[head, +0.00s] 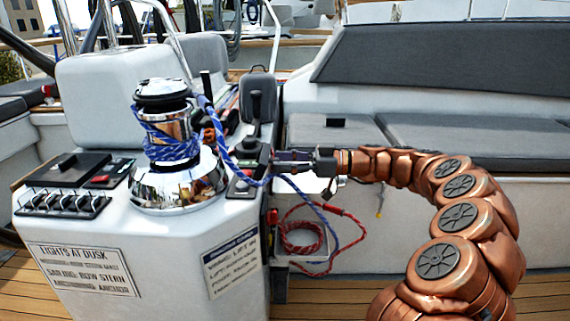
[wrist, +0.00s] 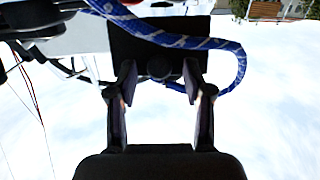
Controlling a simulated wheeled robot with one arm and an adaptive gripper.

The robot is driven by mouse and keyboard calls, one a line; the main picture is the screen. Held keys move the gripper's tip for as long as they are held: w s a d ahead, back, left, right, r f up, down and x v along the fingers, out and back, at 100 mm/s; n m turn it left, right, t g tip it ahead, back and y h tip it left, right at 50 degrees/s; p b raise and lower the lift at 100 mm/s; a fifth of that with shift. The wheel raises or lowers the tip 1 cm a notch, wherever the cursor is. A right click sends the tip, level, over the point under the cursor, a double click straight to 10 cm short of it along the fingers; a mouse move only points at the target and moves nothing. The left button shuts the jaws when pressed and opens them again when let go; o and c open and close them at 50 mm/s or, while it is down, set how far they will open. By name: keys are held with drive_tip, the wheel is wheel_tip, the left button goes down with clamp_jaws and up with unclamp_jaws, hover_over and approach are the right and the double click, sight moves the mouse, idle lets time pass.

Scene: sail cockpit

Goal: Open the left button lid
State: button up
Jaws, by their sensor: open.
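I cannot tell for sure which part is the left button lid. A dark control panel with a red button (head: 240,187) sits on the console's right edge, near the winch. Another dark panel with a red button (head: 101,179) is on the console's left side, next to a raised black box (head: 77,165). My gripper (head: 283,160) reaches in from the right, beside the console's right edge. In the wrist view my gripper (wrist: 160,98) is open and empty, its two fingers apart. A black flat part (wrist: 158,42) lies just beyond the fingertips.
A chrome winch (head: 178,182) wrapped in blue rope stands on the white console (head: 150,245). The blue rope (wrist: 190,42) crosses in front of the black part in the wrist view. A red rope coil (head: 303,240) hangs below my gripper. Grey-cushioned seating (head: 465,143) lies behind my arm.

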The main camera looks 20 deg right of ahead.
clamp_jaws()
idle(0.4)
